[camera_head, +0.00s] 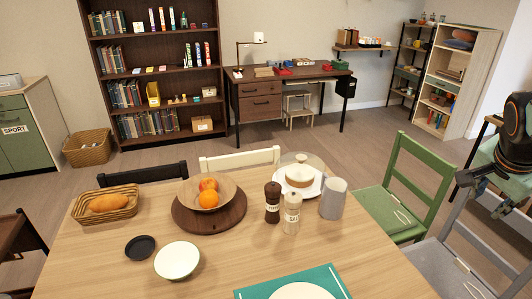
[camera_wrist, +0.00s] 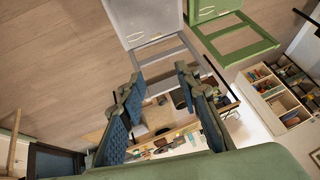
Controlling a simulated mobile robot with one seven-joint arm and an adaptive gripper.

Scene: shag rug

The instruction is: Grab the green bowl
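A shallow round bowl (camera_head: 177,260) with a white inside and a green rim stands upright on the near part of the wooden table (camera_head: 225,268). It is the only bowl with green on it that I see. My gripper (camera_head: 480,195) is at the far right of the head view, in the air near the chairs and well away from the bowl. In the wrist view my gripper (camera_wrist: 160,80) has its two blue-padded fingers spread apart with nothing between them. I do not make out the bowl in the wrist view.
A small dark dish (camera_head: 140,247) sits beside the bowl. A fruit bowl (camera_head: 225,192) on a round board, a pepper mill (camera_head: 272,203), a salt mill (camera_head: 291,212), a grey cup (camera_head: 333,198) and a bread basket (camera_head: 106,204) stand farther back. A green chair (camera_head: 418,172) is at the right.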

